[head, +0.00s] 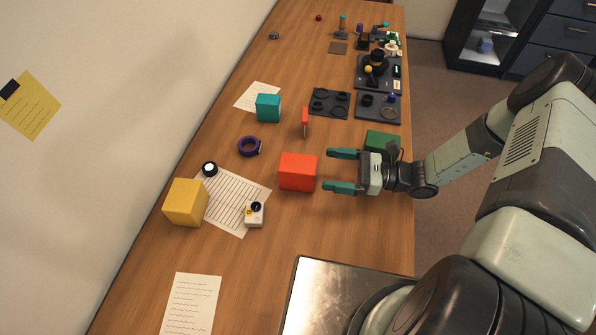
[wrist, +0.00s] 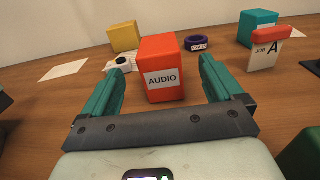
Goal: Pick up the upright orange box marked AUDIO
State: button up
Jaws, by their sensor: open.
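The orange box (head: 298,172) stands upright on the wooden table in the head view. In the wrist view the orange box (wrist: 162,62) shows a white label reading AUDIO on the face toward my gripper. My gripper (head: 342,171) is open and empty, just to the right of the box in the head view. Its two teal fingers point at the box. In the wrist view my gripper (wrist: 162,85) has one finger to each side of the box, with the box ahead between them. The fingers do not appear to touch it.
A thin orange-and-white card marked A (wrist: 266,50) stands nearby. A green box (head: 382,140) is beside my wrist. A yellow box (head: 186,203), a white device (head: 254,214), a purple ring (head: 249,147) and a teal box (head: 268,108) lie beyond. Dark trays (head: 330,103) are farther up the table.

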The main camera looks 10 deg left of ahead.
aim_at(296, 167)
jog(key=a, duration=0.4)
jog(key=shift+s+a, duration=0.2)
jog(key=shift+a, duration=0.2)
jog(key=a, duration=0.3)
jog(key=a+f, duration=0.1)
jog(key=a, duration=0.1)
jog(key=shift+s, duration=0.2)
jog(key=shift+c, duration=0.2)
